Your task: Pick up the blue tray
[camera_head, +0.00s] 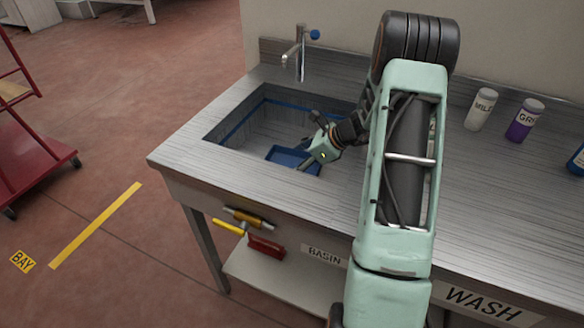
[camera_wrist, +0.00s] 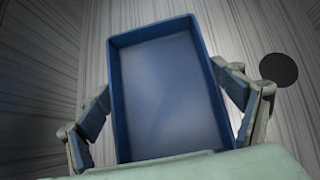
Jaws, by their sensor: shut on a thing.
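The blue tray (camera_head: 284,156) is a shallow rectangular tray inside the sunken basin (camera_head: 240,140), near its front right part. In the wrist view the tray (camera_wrist: 165,70) fills the middle, and its inside looks empty. My gripper (camera_head: 306,159) reaches down into the basin. In the wrist view my gripper (camera_wrist: 166,108) has one finger at each long side of the tray and is shut on it. I cannot tell whether the tray touches the basin floor. My gripper hides part of the tray in the head view.
A tap (camera_head: 294,52) stands behind the basin. On the counter (camera_head: 480,190) to the right stand a white bottle (camera_head: 481,109) and a purple bottle (camera_head: 524,121). A dark round drain (camera_wrist: 279,69) lies right of the tray. The basin walls and rim surround my gripper.

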